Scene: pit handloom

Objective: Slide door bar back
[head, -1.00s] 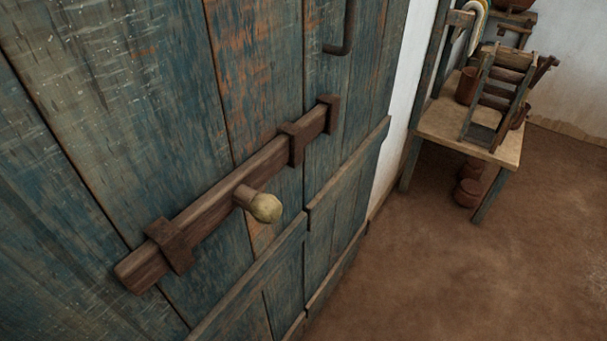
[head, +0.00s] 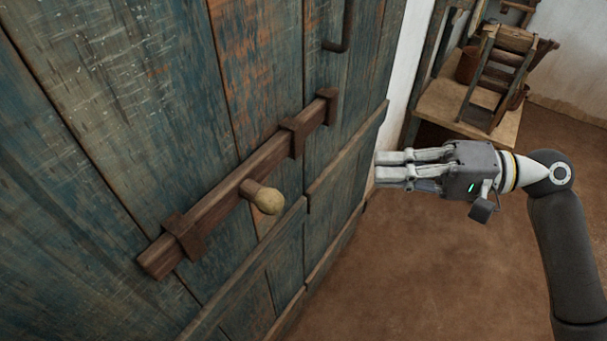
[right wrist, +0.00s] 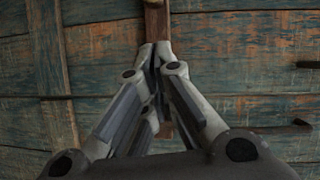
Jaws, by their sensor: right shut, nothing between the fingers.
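The door bar (head: 222,205) is a brown wooden beam lying slantwise across the blue weathered door (head: 150,110). It passes through a lower left bracket (head: 184,237) and a middle bracket (head: 292,137), and its upper end is at a far bracket (head: 328,105). A pale round knob (head: 268,201) sticks out from its middle. My right gripper (head: 378,168) is shut and empty, right of the bar and apart from the knob, fingers pointing left. In the right wrist view its fingers (right wrist: 152,52) hide part of a brown wooden piece (right wrist: 157,22). My left gripper is not in view.
A dark metal handle (head: 347,35) is fixed on the door above the bar. Wooden ledges (head: 340,165) run across the door below it. A wooden table (head: 430,100) with a small wooden frame (head: 497,75) stands behind my right gripper. The earth floor (head: 420,280) is clear.

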